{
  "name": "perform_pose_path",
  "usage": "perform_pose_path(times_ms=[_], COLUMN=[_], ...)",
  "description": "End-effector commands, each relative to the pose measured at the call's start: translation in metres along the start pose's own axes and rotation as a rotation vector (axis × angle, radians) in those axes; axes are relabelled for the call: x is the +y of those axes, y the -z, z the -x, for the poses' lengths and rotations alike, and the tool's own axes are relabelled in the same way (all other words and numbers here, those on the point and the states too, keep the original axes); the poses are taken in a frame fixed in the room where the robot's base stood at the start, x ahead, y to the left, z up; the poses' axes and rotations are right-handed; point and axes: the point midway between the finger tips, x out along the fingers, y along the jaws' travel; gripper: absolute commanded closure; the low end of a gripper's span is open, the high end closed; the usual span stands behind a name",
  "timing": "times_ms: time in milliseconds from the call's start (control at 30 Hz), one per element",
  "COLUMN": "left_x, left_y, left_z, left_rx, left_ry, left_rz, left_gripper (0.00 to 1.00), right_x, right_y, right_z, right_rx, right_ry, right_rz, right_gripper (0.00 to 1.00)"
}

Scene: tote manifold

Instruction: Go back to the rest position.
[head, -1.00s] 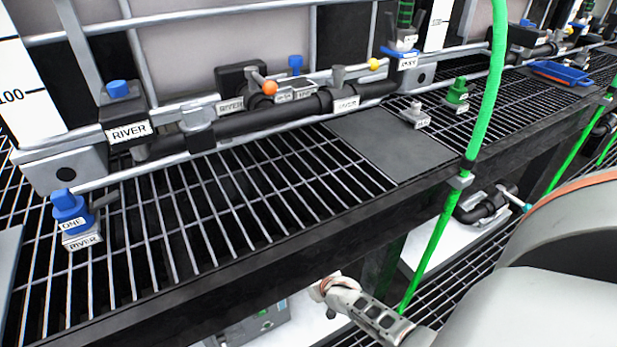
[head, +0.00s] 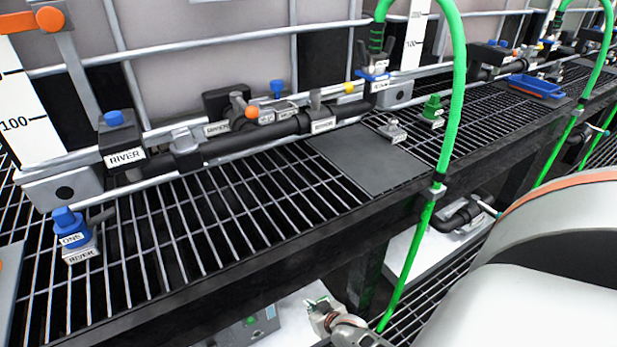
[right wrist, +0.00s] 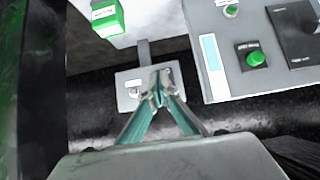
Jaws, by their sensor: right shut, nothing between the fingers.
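My right gripper (head: 322,308) is low in the head view, below the front edge of the grated bench (head: 235,262). It is shut and empty, and part of my right arm comes in from the lower right. In the right wrist view my right gripper (right wrist: 160,88) has its fingertips together, with nothing between them. It appears in front of a small grey plate (right wrist: 130,98), and I cannot tell the distance to it. My left gripper is not in view.
A green hose (head: 452,110) hangs in front of the bench, close to my right arm. A pipe manifold (head: 270,135) with labelled valves runs along the bench. A grey control box (head: 250,328) stands below; its green button (right wrist: 257,59) shows in the wrist view. A blue tray (head: 537,86) lies far right.

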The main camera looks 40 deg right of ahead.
Motion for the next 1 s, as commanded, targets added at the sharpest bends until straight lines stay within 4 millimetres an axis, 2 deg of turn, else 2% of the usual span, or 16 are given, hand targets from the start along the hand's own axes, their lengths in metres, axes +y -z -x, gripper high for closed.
perform_pose_path(times_ms=[367,467,533,567,633,733,867,1000], left_x=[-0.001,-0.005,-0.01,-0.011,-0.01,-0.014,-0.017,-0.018], left_y=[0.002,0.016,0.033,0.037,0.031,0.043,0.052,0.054], left_z=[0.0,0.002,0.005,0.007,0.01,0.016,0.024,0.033], left_rx=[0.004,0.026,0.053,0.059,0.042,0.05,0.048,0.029], left_ry=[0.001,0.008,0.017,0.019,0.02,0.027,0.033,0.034], left_rz=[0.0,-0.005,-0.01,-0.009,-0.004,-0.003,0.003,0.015], left_gripper=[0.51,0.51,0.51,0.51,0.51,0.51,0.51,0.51], right_x=[0.0,-0.003,-0.009,-0.012,-0.023,-0.043,-0.071,-0.103], right_y=[0.002,0.014,0.03,0.038,0.057,0.076,0.086,0.088], right_z=[0.001,0.012,0.029,0.039,0.069,0.118,0.187,0.267], right_rx=[0.002,0.017,0.038,0.048,0.074,0.102,0.12,0.123], right_ry=[0.001,0.009,0.024,0.032,0.057,0.1,0.164,0.241], right_rz=[0.001,0.018,0.047,0.065,0.111,0.181,0.266,0.34], right_gripper=[1.0,1.0,1.0,1.0,1.0,1.0,1.0,1.0])
